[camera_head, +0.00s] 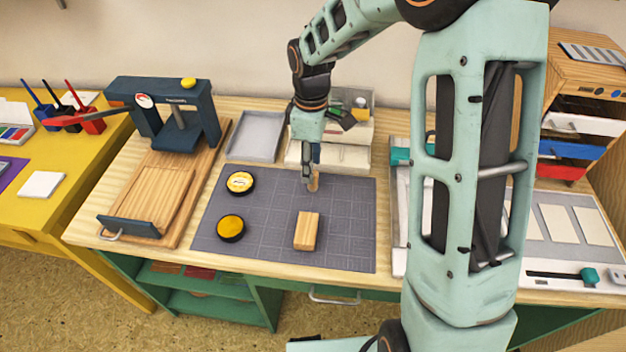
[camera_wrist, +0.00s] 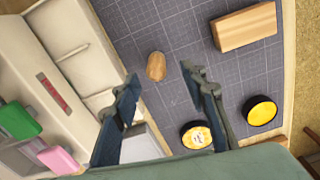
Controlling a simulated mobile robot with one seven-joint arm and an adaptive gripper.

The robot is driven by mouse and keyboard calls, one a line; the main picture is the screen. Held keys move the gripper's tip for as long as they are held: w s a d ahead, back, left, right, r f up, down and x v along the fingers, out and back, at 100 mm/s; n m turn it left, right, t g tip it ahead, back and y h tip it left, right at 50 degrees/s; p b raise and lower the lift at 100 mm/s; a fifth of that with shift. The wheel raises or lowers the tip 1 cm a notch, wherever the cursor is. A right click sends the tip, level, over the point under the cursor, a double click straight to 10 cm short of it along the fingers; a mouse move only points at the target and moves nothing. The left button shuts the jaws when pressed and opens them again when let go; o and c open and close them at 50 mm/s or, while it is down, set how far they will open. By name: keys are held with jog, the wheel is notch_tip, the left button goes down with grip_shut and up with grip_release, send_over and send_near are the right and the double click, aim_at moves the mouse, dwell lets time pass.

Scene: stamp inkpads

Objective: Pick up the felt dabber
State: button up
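A small rounded wooden piece, which looks like the felt dabber (camera_head: 315,183), is on the grey gridded mat (camera_head: 355,230). In the head view it is partly hidden behind my gripper (camera_head: 308,172). In the wrist view the dabber (camera_wrist: 156,66) shows whole, just beyond the fingertips and between their lines. My gripper (camera_wrist: 160,76) is open and empty, with its fingers spread above the mat. I cannot tell the exact height of the fingertips over the dabber. Its felt end is not clear to see.
A wooden block (camera_head: 307,231) and two round yellow-and-black inkpads (camera_head: 240,182) (camera_head: 231,228) are on the mat. A white organizer (camera_head: 345,157) stands close behind my gripper. A grey tray (camera_head: 257,135) and a dark press (camera_head: 178,118) are left. The mat's front right is clear.

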jog(key=shift+w+d+f+b, duration=0.1)
jog(key=shift+f+b, duration=0.1)
jog(key=shift+f, duration=1.2)
jog(key=shift+w+d+f+b, duration=0.1)
jog(key=shift+f+b, duration=0.05)
jog(key=shift+f, duration=1.2)
jog(key=shift+c, duration=0.7)
jog(key=c, duration=0.9)
jog(key=shift+r, duration=0.15)
